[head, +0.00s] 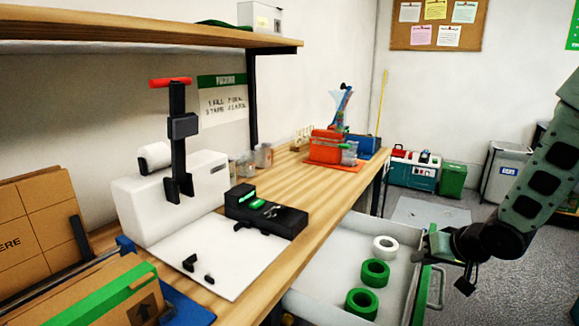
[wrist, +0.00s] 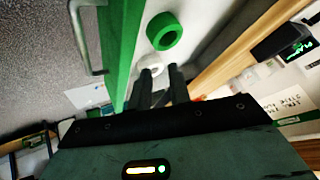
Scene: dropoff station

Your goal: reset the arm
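My gripper (head: 466,279) hangs at the right of the head view, near the front edge of the pulled-out drawer (head: 330,262) and its handle. My arm (head: 540,180) reaches in from the right, bent at the dark joint. In the wrist view my gripper (wrist: 161,74) shows two dark fingers with a gap between them and nothing held. A green tape roll (wrist: 164,31) and a white roll (wrist: 150,63) lie beyond the fingertips in that view.
The drawer holds green rolls (head: 362,302) and a white roll (head: 386,247). The wooden bench (head: 240,300) carries a press (head: 175,190) and a black device (head: 265,212). A grey bin (head: 502,172) stands at the back right.

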